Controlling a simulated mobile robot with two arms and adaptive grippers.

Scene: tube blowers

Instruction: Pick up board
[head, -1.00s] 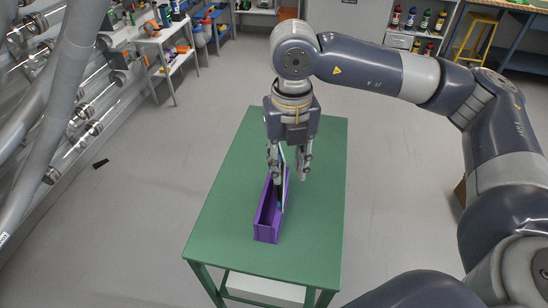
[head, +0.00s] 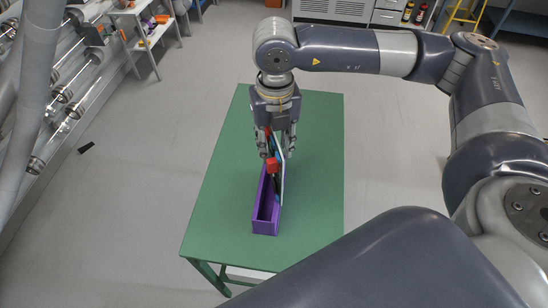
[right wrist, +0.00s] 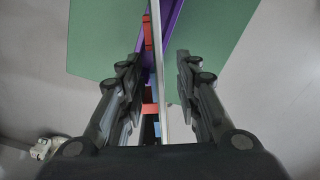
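The board (head: 282,170) is thin and pale-edged, with red and blue parts on one face. It stands on edge at the purple box (head: 265,227), its lower part hidden by the box. My right gripper (head: 277,153) points down over the table with a finger on each side of the board. In the right wrist view, the board (right wrist: 159,70) runs between the fingers of the right gripper (right wrist: 159,62). Gaps show on both sides, so the gripper looks open around it. My left gripper is out of view.
The green table (head: 215,205) is bare around the box. A rack of metal tubes (head: 60,100) stands at the left, and a white shelf (head: 143,35) with small items is behind it. A dark object (head: 86,147) lies on the floor.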

